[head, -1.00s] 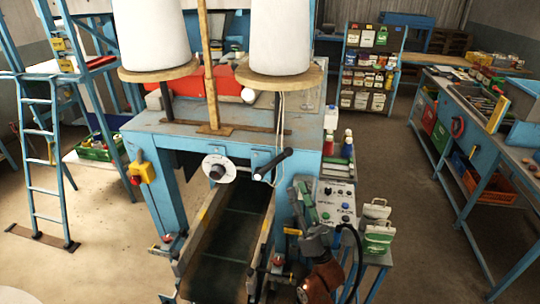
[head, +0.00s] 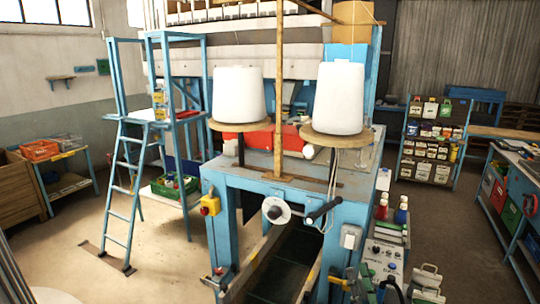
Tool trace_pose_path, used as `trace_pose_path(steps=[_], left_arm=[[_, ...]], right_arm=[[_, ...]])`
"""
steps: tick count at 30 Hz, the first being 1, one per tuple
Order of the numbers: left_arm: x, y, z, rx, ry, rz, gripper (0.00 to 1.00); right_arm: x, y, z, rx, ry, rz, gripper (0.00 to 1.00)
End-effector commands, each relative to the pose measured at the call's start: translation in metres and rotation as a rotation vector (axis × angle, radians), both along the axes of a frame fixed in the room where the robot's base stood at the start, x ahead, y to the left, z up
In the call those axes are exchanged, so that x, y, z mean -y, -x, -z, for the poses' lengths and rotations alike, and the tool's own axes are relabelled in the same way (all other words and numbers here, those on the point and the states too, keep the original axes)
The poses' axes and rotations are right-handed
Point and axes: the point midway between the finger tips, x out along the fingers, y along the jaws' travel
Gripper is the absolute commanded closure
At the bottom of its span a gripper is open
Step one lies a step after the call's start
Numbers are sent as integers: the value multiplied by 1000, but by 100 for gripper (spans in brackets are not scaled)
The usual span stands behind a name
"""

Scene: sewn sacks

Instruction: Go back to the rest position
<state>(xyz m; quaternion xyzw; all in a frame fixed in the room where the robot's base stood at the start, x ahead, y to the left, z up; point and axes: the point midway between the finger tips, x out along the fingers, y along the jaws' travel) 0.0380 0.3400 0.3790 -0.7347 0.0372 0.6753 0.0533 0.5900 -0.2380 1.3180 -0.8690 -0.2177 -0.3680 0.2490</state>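I cannot make out either of my grippers in the head view. The sewing station stands in front of me, a blue frame (head: 222,213) with a metal top. It carries two large white thread cones, a left one (head: 238,95) and a right one (head: 339,98), each on a round wooden disc. A dark conveyor belt (head: 283,268) runs between its legs towards the bottom edge. I see no sack on the visible part of the belt.
A blue ladder (head: 128,195) and a crate table stand left of the station. A grey control box (head: 383,262) stands close on its right. A shelf (head: 432,140) and a workbench are farther right. Floor (head: 150,270) at the lower left is open.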

Motion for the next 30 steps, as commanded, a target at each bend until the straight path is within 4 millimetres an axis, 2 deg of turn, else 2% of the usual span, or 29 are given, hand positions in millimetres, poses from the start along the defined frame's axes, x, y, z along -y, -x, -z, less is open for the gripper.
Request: trace_pose_path(steps=[2, 11, 17, 20, 23, 24, 26, 30], left_arm=[[0, -9, -1, 13, 0, 2, 100], [0, -13, 0, 16, 0, 3, 100], [-1, -3, 2, 4, -1, 1, 100], [-1, 2, 3, -4, -1, 0, 100], [-1, 2, 4, -4, -1, 0, 100], [-1, 2, 4, -4, -1, 0, 100], [-1, 2, 5, -4, -1, 0, 100], [-1, 2, 6, -4, -1, 0, 100]], right_arm=[[3, -6, 14, -28, 10, 12, 66], [14, -28, 70, -143, 53, 63, 66], [17, -49, 134, -264, 99, 98, 66], [21, -59, 178, -345, 132, 120, 66], [26, -66, 238, -453, 175, 145, 66], [28, -68, 267, -505, 197, 156, 66], [32, -68, 312, -583, 229, 170, 66], [42, -55, 414, -762, 309, 197, 66]])
